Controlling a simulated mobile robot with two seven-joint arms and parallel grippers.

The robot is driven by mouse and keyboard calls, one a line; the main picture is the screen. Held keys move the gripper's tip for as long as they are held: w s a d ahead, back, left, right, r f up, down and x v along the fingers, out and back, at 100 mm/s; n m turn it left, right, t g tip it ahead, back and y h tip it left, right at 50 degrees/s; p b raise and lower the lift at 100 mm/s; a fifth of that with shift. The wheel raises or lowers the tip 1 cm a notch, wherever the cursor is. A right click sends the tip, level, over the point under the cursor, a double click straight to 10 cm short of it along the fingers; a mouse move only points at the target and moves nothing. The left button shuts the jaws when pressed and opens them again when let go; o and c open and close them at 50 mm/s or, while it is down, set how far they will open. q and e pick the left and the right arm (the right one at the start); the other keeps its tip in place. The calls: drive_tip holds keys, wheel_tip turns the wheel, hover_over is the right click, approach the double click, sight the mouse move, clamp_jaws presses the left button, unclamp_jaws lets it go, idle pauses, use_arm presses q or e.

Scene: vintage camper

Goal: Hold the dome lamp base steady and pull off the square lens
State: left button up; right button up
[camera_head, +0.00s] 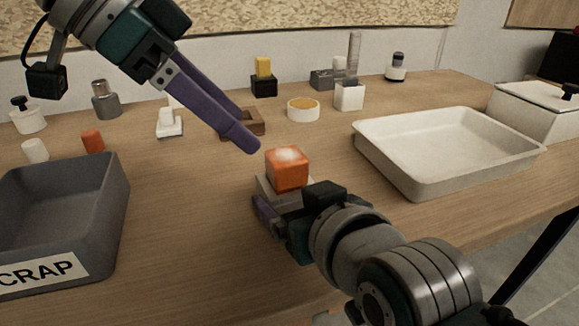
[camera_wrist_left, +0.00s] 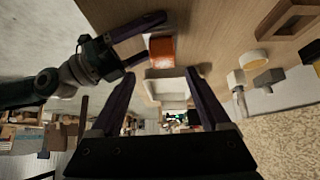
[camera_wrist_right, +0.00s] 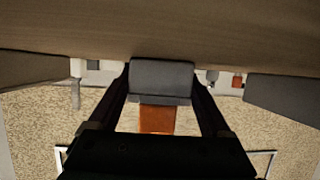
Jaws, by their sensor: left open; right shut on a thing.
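The orange square lens (camera_head: 288,168), with a pale glare spot on top, sits on the light grey lamp base (camera_head: 267,187) above the table's middle. My right gripper (camera_head: 265,207) is shut on the base. In the right wrist view the grey base (camera_wrist_right: 162,76) is between its fingers, with the orange lens (camera_wrist_right: 157,119) attached. My left gripper (camera_head: 247,143) is open and empty, its purple fingers angled down just above and left of the lens, apart from it. In the left wrist view the lens (camera_wrist_left: 162,48) lies just beyond the fingertips (camera_wrist_left: 161,74).
A grey scrap bin (camera_head: 112,215) stands at the left, and an empty white tray (camera_head: 440,150) at the right. Behind are a brown frame (camera_head: 257,123), a round white piece with a yellow top (camera_head: 303,108) and several small blocks. The table between bin and lamp is clear.

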sight(270, 158)
use_arm(q)
drive_tip(key=shift+t+h, duration=0.3)
drive_tip(key=shift+a+f+x, duration=0.15)
drive_tip(key=shift+a+x, duration=0.05)
drive_tip(key=shift+x, duration=1.15)
drive_tip(key=shift+a+f+x, duration=0.15)
drive_tip(key=shift+f+x, duration=0.05)
drive_tip(key=shift+x, duration=1.15)
drive_tip(key=shift+a+f+x, duration=0.15)
drive_tip(key=shift+a+x, duration=0.05)
drive_tip(key=shift+x, duration=1.1)
drive_tip(key=shift+s, duration=0.1)
drive_tip(key=shift+c, duration=0.2)
clamp_jaws()
drive_tip(key=shift+r, duration=0.15)
drive_tip(key=shift+r, duration=1.35)
